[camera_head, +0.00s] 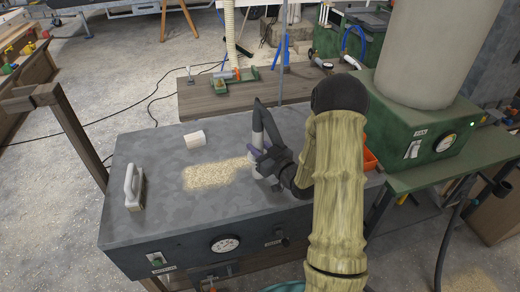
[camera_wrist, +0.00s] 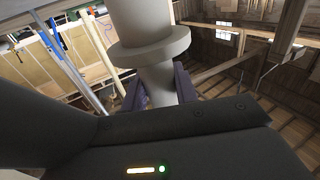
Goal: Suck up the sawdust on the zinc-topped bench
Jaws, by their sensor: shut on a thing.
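A pale patch of sawdust (camera_head: 212,174) lies on the grey zinc-topped bench (camera_head: 150,222), around the middle of its top. My gripper (camera_head: 262,158) is at the right end of the sawdust, low over the bench. Its purple fingers are shut on a grey suction nozzle (camera_head: 257,128), which stands roughly upright with a dark upper end. In the wrist view the nozzle (camera_wrist: 148,50) shows a wide collar and passes between my fingers (camera_wrist: 160,90). Its lower end is partly hidden by my gripper, so I cannot tell whether it touches the bench.
A white-handled tool (camera_head: 134,187) lies at the bench's left end, and a small white block (camera_head: 195,139) lies behind the sawdust. An orange bin (camera_head: 370,158) is behind my arm. A green machine (camera_head: 425,140) stands at the right. A wooden table (camera_head: 225,103) is behind.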

